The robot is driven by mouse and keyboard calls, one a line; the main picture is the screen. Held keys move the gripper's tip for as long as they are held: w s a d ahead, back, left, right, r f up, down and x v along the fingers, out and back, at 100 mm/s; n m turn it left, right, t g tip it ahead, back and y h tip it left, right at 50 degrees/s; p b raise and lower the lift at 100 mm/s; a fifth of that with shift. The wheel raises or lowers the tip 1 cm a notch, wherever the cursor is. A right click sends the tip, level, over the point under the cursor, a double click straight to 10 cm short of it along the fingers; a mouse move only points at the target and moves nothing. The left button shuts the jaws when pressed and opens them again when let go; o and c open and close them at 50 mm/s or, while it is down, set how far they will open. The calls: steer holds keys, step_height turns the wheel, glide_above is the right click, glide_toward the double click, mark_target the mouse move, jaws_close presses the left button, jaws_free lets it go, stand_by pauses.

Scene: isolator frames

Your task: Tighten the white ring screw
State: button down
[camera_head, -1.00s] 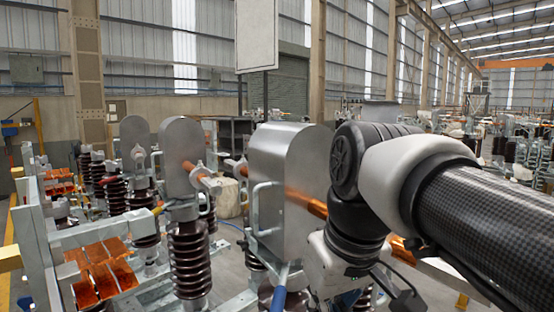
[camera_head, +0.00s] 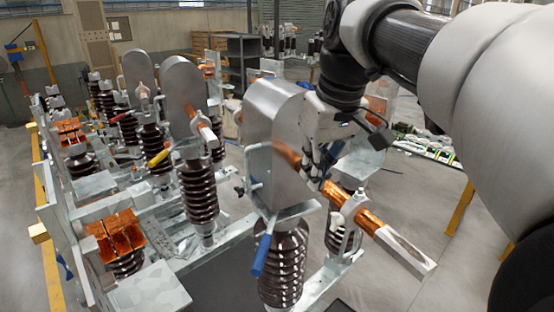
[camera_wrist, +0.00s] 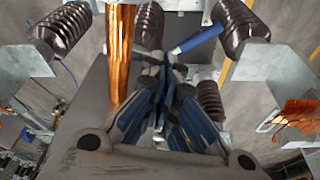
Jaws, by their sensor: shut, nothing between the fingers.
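The copper rod (camera_wrist: 119,50) runs left of the fingers there. I cannot make out the ring screw in the wrist view.
The rounded metal shield (camera_head: 270,120) stands close left of my gripper. A blue-handled lever (camera_head: 262,255) hangs in front of the brown ribbed insulator (camera_head: 285,265). More isolator poles (camera_head: 198,190) crowd the left.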

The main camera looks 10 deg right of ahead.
mark_target(336, 221)
steer(key=s+f, duration=0.1)
steer(key=s+d+f, duration=0.1)
steer(key=s+f, duration=0.1)
steer(key=shift+d+f, duration=0.2)
steer(key=shift+d, duration=0.15)
stand_by(0.3)
steer(key=shift+a+b, duration=0.1)
steer(key=shift+b, duration=0.5)
